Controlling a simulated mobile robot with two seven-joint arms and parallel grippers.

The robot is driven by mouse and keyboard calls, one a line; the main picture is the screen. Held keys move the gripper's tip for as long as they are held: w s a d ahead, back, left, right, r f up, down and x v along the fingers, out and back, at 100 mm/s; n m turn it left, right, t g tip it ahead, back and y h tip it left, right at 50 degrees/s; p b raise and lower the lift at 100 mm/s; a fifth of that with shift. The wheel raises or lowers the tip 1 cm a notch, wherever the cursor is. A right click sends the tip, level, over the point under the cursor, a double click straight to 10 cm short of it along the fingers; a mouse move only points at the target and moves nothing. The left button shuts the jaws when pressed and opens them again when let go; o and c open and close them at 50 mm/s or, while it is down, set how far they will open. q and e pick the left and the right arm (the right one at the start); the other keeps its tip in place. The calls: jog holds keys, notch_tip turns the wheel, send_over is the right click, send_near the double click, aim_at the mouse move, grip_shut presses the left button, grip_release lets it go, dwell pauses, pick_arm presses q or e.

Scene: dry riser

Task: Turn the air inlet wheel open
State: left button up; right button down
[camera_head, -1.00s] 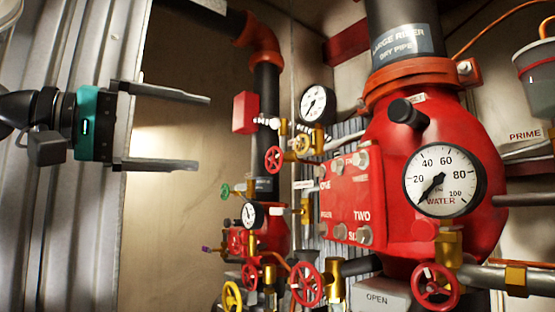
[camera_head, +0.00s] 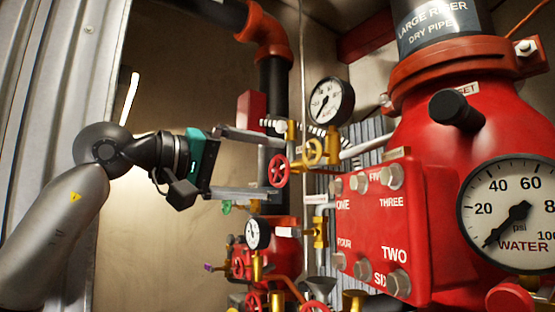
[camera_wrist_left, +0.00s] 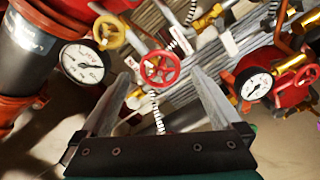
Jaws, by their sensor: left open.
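A small red handwheel (camera_head: 278,171) sits on the brass pipework left of the large red valve body. It also shows in the left wrist view (camera_wrist_left: 160,69), straight ahead between my fingers. I cannot read a label naming it the air inlet wheel. A yellow handwheel (camera_head: 314,152) is just right of it and shows at upper left in the wrist view (camera_wrist_left: 108,32). My left gripper (camera_head: 277,167) is open and empty, its fingertips on either side of the red wheel in the picture. I cannot tell whether they touch it. My right gripper is not in view.
A white gauge (camera_head: 331,101) is right above the wheels, and a smaller gauge (camera_head: 257,233) is below. A red box (camera_head: 251,111) and a dark vertical pipe (camera_head: 272,90) are close to the fingers. The bare wall (camera_head: 170,240) below my arm leaves free room.

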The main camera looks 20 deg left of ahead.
aim_at(274, 170)
pick_arm(q)
jog(key=x, duration=0.2)
jog(key=shift+w+d+p, duration=0.2)
jog(key=shift+w+p, duration=0.1)
jog(key=shift+p, duration=0.05)
jog(key=shift+w+d, duration=0.2)
jog(key=shift+w, duration=0.15)
jog(key=c, duration=1.4)
